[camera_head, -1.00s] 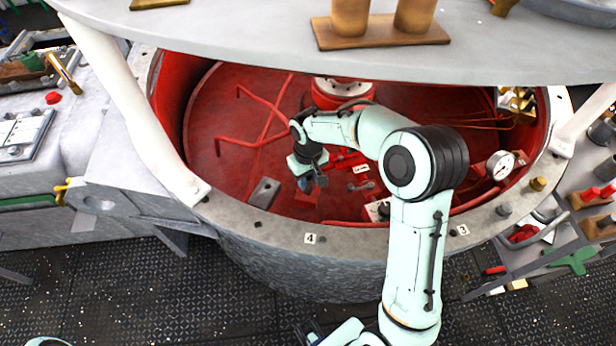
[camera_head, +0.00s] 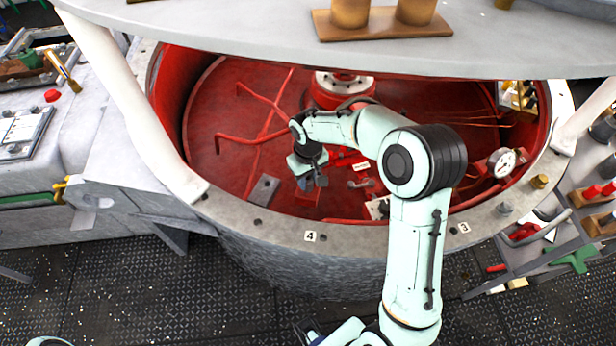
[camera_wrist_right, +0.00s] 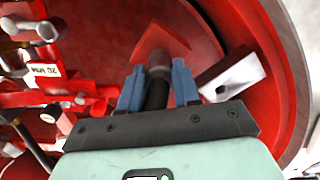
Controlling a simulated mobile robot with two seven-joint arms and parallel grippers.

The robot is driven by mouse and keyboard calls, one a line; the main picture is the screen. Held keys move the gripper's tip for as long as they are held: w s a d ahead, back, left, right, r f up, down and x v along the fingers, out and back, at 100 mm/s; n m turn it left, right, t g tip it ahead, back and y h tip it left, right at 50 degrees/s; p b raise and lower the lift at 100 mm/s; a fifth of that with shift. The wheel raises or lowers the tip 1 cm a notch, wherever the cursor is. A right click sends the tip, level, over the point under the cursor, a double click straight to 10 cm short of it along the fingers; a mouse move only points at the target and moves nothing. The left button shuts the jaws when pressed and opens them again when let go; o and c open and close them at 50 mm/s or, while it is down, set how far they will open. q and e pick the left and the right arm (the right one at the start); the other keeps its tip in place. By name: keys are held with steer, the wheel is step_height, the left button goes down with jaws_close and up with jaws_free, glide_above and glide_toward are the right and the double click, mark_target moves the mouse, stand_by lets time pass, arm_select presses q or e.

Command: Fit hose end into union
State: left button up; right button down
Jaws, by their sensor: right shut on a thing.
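My right gripper (camera_head: 307,184) reaches down inside the red round tank, low over its floor. In the right wrist view its two blue fingers (camera_wrist_right: 157,76) are shut on a dark cylindrical hose end (camera_wrist_right: 156,92) with a greyer collar at its tip. The tip points at a red wedge-shaped block (camera_wrist_right: 160,42), which also shows under the gripper in the head view (camera_head: 307,197). I cannot tell whether they touch. I cannot make out the union for certain; a grey metal fitting (camera_head: 361,183) lies to the right of the gripper. My left gripper is not in view.
A grey plate with a hole (camera_head: 264,190) lies left of the gripper and shows close by in the wrist view (camera_wrist_right: 232,74). Red pipes (camera_head: 262,130), a pressure gauge (camera_head: 501,163) and the tank's grey rim (camera_head: 270,222) surround the work. A pale shelf (camera_head: 240,45) overhangs the tank.

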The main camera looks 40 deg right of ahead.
steer(key=shift+f, duration=0.35)
steer(key=c, duration=0.7)
jaws_free()
steer(key=shift+r, duration=0.1)
step_height(320, 180, up, 13)
steer(key=shift+r+p, duration=0.15)
steer(key=shift+p, duration=0.35)
